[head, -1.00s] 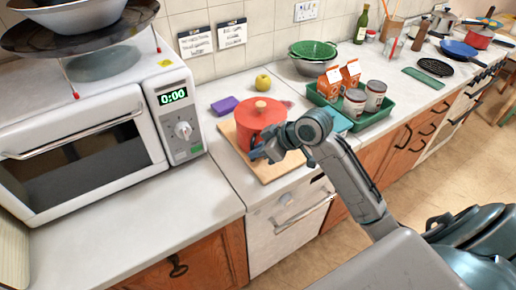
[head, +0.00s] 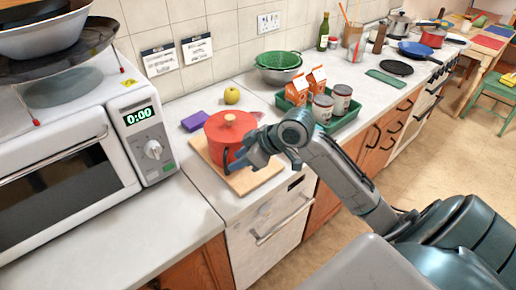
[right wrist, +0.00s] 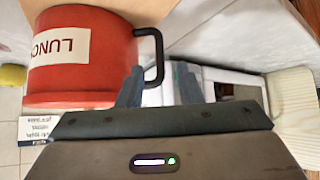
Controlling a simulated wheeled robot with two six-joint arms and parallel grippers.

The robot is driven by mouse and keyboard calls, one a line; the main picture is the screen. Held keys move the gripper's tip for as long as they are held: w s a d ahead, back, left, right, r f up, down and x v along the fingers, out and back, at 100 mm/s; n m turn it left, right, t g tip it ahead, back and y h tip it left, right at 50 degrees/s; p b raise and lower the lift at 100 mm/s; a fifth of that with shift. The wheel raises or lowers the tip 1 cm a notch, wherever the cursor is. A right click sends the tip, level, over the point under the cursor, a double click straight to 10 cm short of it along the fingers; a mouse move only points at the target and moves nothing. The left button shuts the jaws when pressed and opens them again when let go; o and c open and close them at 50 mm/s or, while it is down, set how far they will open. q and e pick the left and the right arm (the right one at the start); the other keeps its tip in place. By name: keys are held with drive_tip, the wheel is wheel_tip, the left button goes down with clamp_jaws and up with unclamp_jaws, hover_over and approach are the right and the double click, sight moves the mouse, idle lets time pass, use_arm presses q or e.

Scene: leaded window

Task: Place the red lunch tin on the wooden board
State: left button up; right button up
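The red lunch tin (head: 229,134), with a lidded top and a wooden knob, stands upright on the wooden board (head: 258,178). In the right wrist view the tin (right wrist: 97,75) shows its "LUNCH" label and its black side handle (right wrist: 158,48). My right gripper (head: 236,165) is beside the handle at the tin's near side. In the right wrist view its two fingers (right wrist: 158,88) are apart, with the handle just ahead of the gap between them, and nothing is clamped. My left gripper is not in view.
A microwave (head: 140,95) stands to the left of the board. A purple sponge (head: 195,121) and a yellow apple (head: 231,95) lie behind the tin. A green tray (head: 352,117) with cartons and cans is to the right. The front-left counter is clear.

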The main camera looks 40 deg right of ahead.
drive_tip(key=b+v, duration=0.1)
drive_tip(key=v, duration=0.7)
drive_tip(key=shift+r, duration=0.15)
drive_tip(key=shift+s, duration=0.15)
